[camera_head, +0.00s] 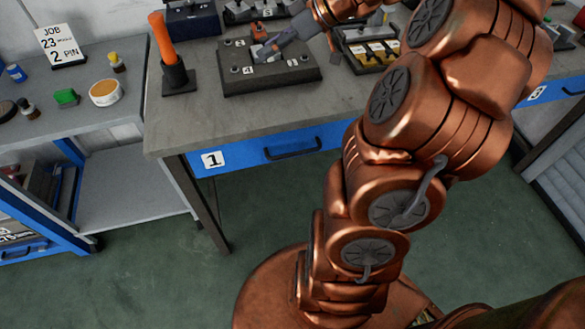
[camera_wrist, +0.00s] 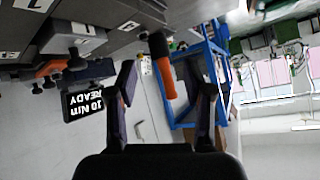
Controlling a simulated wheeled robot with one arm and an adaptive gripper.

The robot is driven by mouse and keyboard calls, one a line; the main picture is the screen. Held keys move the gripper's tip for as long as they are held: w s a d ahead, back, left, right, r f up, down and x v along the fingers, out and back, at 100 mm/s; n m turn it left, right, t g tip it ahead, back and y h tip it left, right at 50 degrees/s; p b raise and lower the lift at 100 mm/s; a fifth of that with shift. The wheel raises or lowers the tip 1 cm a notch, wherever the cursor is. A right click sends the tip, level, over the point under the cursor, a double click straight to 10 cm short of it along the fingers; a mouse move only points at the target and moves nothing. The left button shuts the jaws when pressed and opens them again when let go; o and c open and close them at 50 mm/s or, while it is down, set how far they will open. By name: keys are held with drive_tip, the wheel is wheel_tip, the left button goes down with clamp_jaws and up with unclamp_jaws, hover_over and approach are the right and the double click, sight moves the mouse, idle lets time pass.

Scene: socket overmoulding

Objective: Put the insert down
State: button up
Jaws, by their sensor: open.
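A dark mould block (camera_head: 228,78) with numbered labels lies on the grey workbench in the head view. A small orange-brown piece (camera_head: 258,30) stands at its back edge. A pale grey piece (camera_head: 263,52) shows on top of the block, close to my gripper's grey parts. I cannot tell for sure which piece is the insert. In the wrist view my gripper (camera_wrist: 163,105) has its two dark fingers spread apart, with nothing held between them. An orange handle (camera_wrist: 163,75) appears beyond the fingers in that view.
The orange-handled tool (camera_head: 163,42) stands upright in a black holder left of the block. A tray with yellow parts (camera_head: 372,52) lies to the right. The front bench strip is clear.

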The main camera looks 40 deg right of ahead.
drive_tip(key=s+a+f+m+g+h, duration=0.1)
drive_tip(key=s+a+f+g, duration=0.25)
drive_tip(key=s+a, duration=0.45)
drive_tip(key=s+a+f+m+g+h, duration=0.15)
drive_tip(key=s+a+g, duration=0.35)
drive_tip(key=a, duration=0.6)
drive_tip(key=s+f+m+h, duration=0.2)
drive_tip(key=s, duration=0.6)
drive_tip(key=s+d+f+m+g+h, duration=0.1)
drive_tip(key=s+f+m+h, duration=0.1)
drive_tip(key=s, duration=0.6)
drive_tip(key=shift+s+f+h, duration=0.35)
drive_tip(key=shift+f+h, duration=0.3)
drive_tip(key=shift+f, duration=0.15)
